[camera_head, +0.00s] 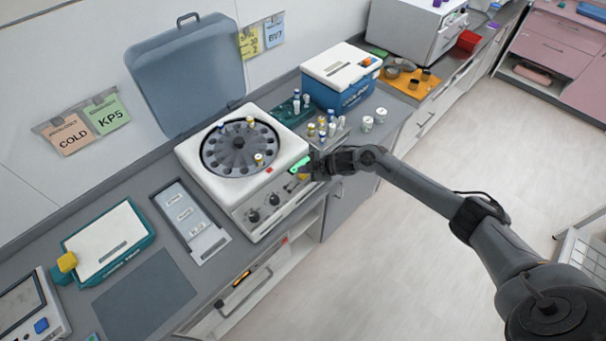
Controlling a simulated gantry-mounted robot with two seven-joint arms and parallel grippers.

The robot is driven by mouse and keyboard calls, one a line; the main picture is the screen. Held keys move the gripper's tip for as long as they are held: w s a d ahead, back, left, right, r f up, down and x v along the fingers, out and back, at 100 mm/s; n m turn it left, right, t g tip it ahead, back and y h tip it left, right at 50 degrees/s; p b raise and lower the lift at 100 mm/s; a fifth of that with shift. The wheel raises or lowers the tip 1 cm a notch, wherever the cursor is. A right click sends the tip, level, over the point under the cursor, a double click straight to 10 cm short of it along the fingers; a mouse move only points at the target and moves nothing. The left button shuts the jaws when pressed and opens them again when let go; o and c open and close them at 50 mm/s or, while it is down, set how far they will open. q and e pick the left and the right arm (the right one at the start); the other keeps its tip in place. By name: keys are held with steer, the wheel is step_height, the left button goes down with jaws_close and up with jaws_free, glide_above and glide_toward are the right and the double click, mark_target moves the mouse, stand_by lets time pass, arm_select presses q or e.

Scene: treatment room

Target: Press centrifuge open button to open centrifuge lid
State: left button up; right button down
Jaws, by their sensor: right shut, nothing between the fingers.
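The white centrifuge (196,163) stands on the grey counter with its rotor (238,150) showing. Its grey lid (187,75) stands raised and open behind it. A few capped tubes (259,158) sit in the rotor. The front panel (262,208) has dark knobs on it, and a green patch (300,165) shows at its right end. My right gripper (304,174) is shut and empty at the right end of this panel, close to the green patch. I cannot tell whether it touches the panel. My left gripper is not in view.
A blue and white cooler box (340,78) and several small vials (331,126) stand right of the centrifuge. A grey tray (190,221) and a teal-edged box (108,240) lie to its left. An orange tray (412,84) is farther back.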

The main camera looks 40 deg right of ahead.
mark_target(305, 177)
step_height(305, 177, up, 5)
steer(key=p, duration=0.4)
steer(key=shift+p, duration=0.4)
stand_by(0.5)
